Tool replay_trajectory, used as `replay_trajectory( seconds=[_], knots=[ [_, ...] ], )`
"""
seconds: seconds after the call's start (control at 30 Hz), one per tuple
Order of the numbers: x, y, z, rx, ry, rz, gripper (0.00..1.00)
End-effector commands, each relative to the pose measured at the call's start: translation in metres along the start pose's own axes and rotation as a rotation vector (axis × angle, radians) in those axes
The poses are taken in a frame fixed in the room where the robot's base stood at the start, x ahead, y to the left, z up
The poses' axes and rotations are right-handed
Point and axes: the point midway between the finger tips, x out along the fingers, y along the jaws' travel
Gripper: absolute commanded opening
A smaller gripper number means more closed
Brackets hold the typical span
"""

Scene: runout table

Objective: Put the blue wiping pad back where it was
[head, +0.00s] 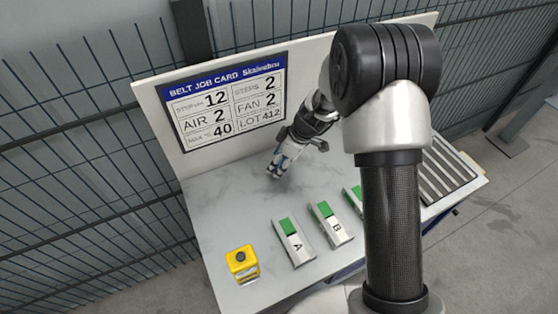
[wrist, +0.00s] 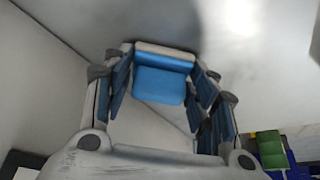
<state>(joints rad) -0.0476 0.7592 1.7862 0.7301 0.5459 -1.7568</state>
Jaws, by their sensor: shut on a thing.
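The blue wiping pad (wrist: 160,85) is between the fingers of my gripper (wrist: 162,72) in the wrist view. It has a bright blue face and a pale grey strip along its far edge. My gripper is shut on it, with blue-lined fingers on both sides. In the head view my gripper (head: 279,165) points down over the back part of the grey table (head: 222,205), in front of the job card. The pad is too small there to tell from the fingers. Whether the pad touches the table I cannot tell.
The job card (head: 228,104) is on the upright back panel. A yellow box with a black button (head: 242,262) stands at the front left. Green-and-white blocks marked A (head: 294,243) and B (head: 331,224) stand along the front. Rollers (head: 446,172) lie at right. The left tabletop is clear.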

Motion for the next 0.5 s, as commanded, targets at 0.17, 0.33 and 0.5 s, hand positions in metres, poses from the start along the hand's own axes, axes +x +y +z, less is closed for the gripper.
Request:
replay_trajectory(
  seconds=[0.17,0.33,0.5],
  knots=[
    [0.0013,-0.0002,0.0006,0.000,0.000,0.000,0.60],
    [0.0012,-0.0001,0.0006,0.000,0.000,0.000,0.71],
    [0.0011,-0.0001,0.0005,0.000,0.000,0.000,0.73]
  ],
)
